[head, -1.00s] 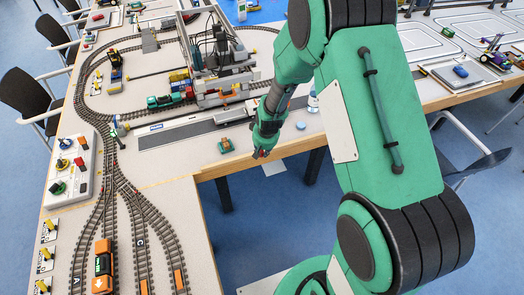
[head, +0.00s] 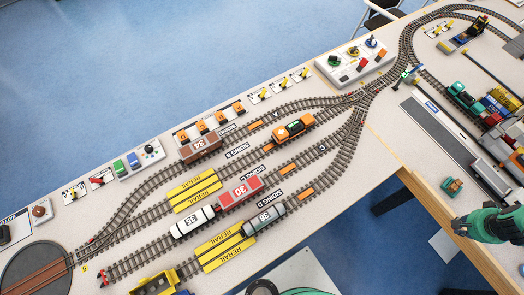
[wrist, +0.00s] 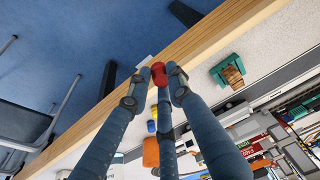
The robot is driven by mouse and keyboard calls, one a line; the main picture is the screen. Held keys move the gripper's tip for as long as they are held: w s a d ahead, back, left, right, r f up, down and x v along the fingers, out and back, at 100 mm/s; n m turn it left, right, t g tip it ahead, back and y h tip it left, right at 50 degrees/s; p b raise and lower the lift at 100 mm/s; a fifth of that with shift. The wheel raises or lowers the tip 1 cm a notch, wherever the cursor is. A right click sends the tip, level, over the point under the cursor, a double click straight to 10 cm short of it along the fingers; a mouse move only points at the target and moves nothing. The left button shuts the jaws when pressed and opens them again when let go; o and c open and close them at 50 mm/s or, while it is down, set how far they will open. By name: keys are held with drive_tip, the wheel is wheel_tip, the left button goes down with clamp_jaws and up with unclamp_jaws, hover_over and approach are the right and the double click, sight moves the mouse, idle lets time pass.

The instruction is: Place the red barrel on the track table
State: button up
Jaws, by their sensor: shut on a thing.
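My gripper is shut on the small red barrel (wrist: 158,75), which sits between its fingertips (wrist: 160,80) in the wrist view. In the head view my gripper (head: 463,226) shows at the right, by the wooden front edge; the barrel cannot be made out there. The track table (head: 385,130) has a pale grey top with rails, and it also shows in the wrist view (wrist: 270,50). In the wrist view the barrel appears over or near the table's wooden edge; its height above it is unclear.
A small teal crate with brown contents (head: 453,186) stands on the table near my gripper. A dark road strip (head: 440,135) and a crane area lie beyond it. Sidings with wagons, such as a red wagon (head: 240,191), fill the left part. Blue floor lies past the edge.

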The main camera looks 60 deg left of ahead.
drive_tip(key=s+a+n+y+b, duration=0.1)
drive_tip(key=s+a+n, duration=0.3)
drive_tip(key=s+a, duration=0.6)
drive_tip(key=s+a+n+y+b, duration=0.1)
drive_tip(key=s+a+n, duration=0.3)
drive_tip(key=s+a, duration=0.5)
drive_tip(key=a, duration=0.6)
drive_tip(key=shift+s+a+g+b, duration=0.3)
drive_tip(key=shift+s+g, duration=0.1)
drive_tip(key=shift+r, duration=0.1)
hover_over(375, 167)
drive_tip(key=d, duration=0.1)
drive_tip(key=shift+s+f, duration=0.3)
drive_tip(key=shift+f, duration=0.45)
drive_tip(key=shift+f+b, duration=0.85)
drive_tip(key=shift+f, duration=0.9)
drive_tip(key=shift+f, duration=0.15)
